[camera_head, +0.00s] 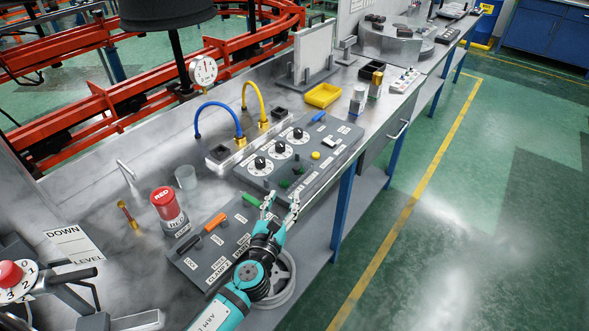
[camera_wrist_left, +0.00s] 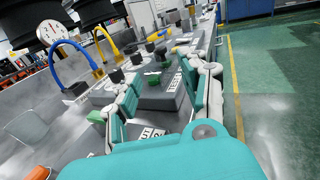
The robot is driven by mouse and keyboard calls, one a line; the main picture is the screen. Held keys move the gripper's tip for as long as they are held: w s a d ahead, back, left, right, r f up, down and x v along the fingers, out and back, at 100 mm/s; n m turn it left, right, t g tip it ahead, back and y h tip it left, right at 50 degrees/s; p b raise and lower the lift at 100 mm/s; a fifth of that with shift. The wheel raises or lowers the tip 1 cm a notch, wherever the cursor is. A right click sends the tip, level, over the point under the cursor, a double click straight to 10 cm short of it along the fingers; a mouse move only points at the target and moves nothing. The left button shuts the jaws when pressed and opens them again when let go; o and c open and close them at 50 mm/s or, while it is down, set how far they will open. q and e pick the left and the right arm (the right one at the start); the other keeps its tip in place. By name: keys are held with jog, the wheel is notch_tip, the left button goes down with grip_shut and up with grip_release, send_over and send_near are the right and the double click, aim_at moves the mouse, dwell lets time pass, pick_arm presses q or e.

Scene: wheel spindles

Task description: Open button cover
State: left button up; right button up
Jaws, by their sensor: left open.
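My left gripper (camera_head: 280,203) is open and empty, with its fingers over the gap between two grey control panels. In the left wrist view its two fingers (camera_wrist_left: 162,88) stand apart on either side of the far panel's near edge. The far panel (camera_head: 262,178) carries black dials, green switches (camera_head: 298,170), a yellow button (camera_head: 315,155) and a small whitish raised piece (camera_head: 329,141) that may be the button cover. I cannot tell whether it is open or shut. The fingers are short of this piece and not touching it. My right gripper is out of view.
The near panel (camera_head: 213,262) has orange, black and green handles. A red-topped canister (camera_head: 167,207) and a clear cup (camera_head: 186,177) stand left. Blue and yellow hoses (camera_head: 240,138) rise behind the far panel. A yellow tray (camera_head: 323,95) sits farther back. The floor at right is clear.

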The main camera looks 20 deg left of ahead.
aim_at(295, 171)
pick_arm(q)
jog(key=w, duration=1)
jog(key=shift+w+a+f, duration=0.1)
jog(key=shift+a, duration=0.1)
jog(key=shift+w, duration=0.5)
jog(key=shift+c, duration=0.8)
grip_shut()
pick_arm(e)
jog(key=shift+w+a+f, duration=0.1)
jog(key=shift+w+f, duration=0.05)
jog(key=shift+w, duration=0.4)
